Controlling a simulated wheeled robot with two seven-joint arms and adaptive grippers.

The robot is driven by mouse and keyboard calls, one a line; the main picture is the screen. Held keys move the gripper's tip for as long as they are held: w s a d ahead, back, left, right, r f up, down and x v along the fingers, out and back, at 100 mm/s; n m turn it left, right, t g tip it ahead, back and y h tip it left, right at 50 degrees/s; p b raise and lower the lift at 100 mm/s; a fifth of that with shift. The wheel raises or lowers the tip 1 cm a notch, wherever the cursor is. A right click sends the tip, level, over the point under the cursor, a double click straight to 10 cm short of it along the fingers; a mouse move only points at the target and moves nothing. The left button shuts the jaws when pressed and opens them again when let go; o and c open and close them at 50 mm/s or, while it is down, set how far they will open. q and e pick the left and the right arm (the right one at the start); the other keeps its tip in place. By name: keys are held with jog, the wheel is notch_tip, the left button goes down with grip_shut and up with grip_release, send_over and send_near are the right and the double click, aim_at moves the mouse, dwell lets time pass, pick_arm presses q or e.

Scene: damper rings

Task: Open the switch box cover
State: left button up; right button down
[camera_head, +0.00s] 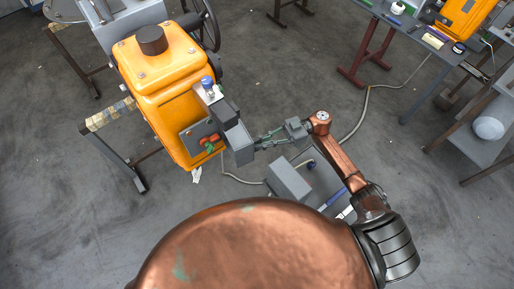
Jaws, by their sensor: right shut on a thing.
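The switch box (201,138) is a dark grey panel with a red and a green control on the front of a yellow machine (168,70). Its grey cover (238,143) stands out to the right of the panel, and the red and green controls show uncovered. My right gripper (259,143) reaches in from the right and is shut on the cover's outer side. The exact contact of its fingers is too small to make out. My left gripper is not in view.
A grey block (289,182) shows below my right gripper; I cannot tell what it rests on. A blue-capped part (207,83) sits above the switch box. A bench (420,35) with tools and a shelf with a pale dome (488,128) stand at right. Concrete floor between is mostly clear, with a cable.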

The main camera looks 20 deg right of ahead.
jog(key=c, duration=2.3)
grip_release()
jog(key=d, duration=0.8)
jog(key=w+d, duration=0.1)
jog(key=d, duration=0.3)
jog(key=shift+s+f, duration=0.1)
jog(key=shift+s, duration=0.05)
